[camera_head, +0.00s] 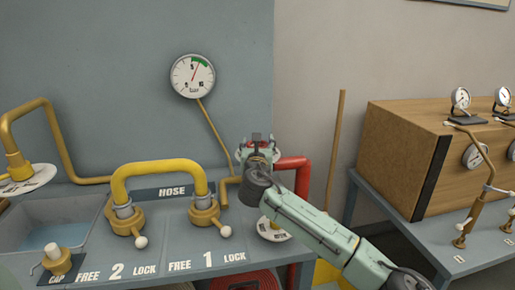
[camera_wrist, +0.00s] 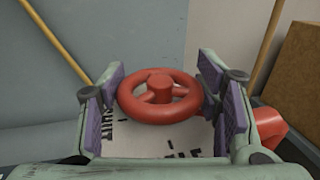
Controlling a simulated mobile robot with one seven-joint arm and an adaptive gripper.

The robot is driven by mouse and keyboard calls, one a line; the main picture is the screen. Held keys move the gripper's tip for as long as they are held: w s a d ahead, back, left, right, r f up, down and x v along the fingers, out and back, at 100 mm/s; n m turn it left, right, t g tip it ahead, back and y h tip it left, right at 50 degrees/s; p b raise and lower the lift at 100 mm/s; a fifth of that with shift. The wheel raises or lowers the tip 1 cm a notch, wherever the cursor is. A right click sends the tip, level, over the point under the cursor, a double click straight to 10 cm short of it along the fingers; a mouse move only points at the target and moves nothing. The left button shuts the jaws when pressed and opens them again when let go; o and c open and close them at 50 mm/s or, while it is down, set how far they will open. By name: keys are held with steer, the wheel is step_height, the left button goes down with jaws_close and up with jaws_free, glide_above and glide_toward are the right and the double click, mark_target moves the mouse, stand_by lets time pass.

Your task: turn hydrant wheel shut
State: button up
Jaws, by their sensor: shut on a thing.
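The red hydrant wheel (camera_wrist: 160,88), a spoked ring with a raised hub, sits between the two purple-padded jaws of my gripper (camera_wrist: 163,92) in the wrist view. The jaws are shut on its rim from left and right. Below the wheel is a white plate (camera_wrist: 168,138) with dark lettering, partly hidden; "SHUT" reads sideways at its left. In the head view, my gripper (camera_head: 257,150) is above the bench, by the red pipe (camera_head: 299,170); my arm hides most of the wheel there.
A yellow hose (camera_head: 158,168) loops between two brass couplings with white-knobbed levers on the bench at left. A round gauge (camera_head: 192,76) is on the wall, its needle near the green band. A wooden box (camera_head: 400,150) and a brown pole (camera_head: 336,145) stand at right.

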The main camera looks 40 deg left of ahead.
steer(key=m+t+h, duration=0.2)
steer(key=m+h, duration=0.1)
steer(key=h, duration=0.1)
steer(key=shift+a+h, duration=0.1)
steer(key=shift+h, duration=0.3)
steer(key=shift+m+t+h, duration=0.6)
steer(key=shift+m+h, duration=0.8)
steer(key=shift+h, duration=0.4)
steer(key=shift+p, duration=0.3)
steer(key=o, duration=1.2)
step_height(320, 180, up, 10)
steer(key=shift+w+d, duration=0.1)
steer(key=shift+d, duration=0.1)
